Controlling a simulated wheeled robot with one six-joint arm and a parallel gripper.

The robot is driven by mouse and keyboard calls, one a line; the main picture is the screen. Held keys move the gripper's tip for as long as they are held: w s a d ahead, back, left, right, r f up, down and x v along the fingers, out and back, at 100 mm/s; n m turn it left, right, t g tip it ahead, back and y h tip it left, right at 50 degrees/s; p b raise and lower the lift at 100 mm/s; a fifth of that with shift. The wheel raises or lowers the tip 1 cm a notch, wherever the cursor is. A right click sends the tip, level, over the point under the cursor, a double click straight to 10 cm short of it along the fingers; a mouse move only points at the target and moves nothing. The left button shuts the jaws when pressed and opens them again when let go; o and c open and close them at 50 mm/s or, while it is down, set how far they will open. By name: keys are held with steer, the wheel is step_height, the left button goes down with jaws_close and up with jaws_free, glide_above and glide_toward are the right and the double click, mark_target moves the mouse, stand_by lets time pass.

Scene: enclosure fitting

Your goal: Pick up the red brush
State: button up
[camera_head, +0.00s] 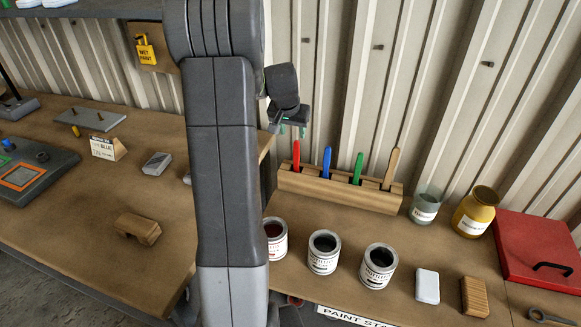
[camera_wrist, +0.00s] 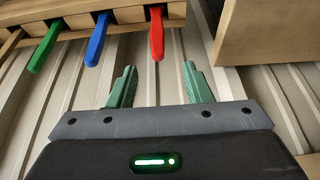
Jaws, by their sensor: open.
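The red brush (camera_head: 296,154) stands upright in the leftmost slot of a wooden brush holder (camera_head: 340,192) against the corrugated wall. Only its red handle shows; the lower end is hidden in the holder. In the wrist view the red handle (camera_wrist: 157,36) hangs from the holder's edge, between and beyond my fingertips. My gripper (camera_head: 290,128) is just above and slightly left of the red handle in the head view. In the wrist view my gripper (camera_wrist: 158,78) has its two green fingers apart with nothing between them.
A blue brush (camera_head: 326,162), a green brush (camera_head: 357,168) and a wooden-handled brush (camera_head: 391,168) share the holder. Several paint cans, including a black-paint can (camera_head: 378,266), stand in front. A glass jar (camera_head: 425,206) and a yellow pot (camera_head: 474,211) stand to the right.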

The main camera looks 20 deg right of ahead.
mark_target(297, 149)
steer(key=p+x, duration=0.2)
steer(key=x, duration=0.9)
steer(key=shift+d+f, duration=0.2)
steer(key=shift+f, duration=0.2)
jaws_close()
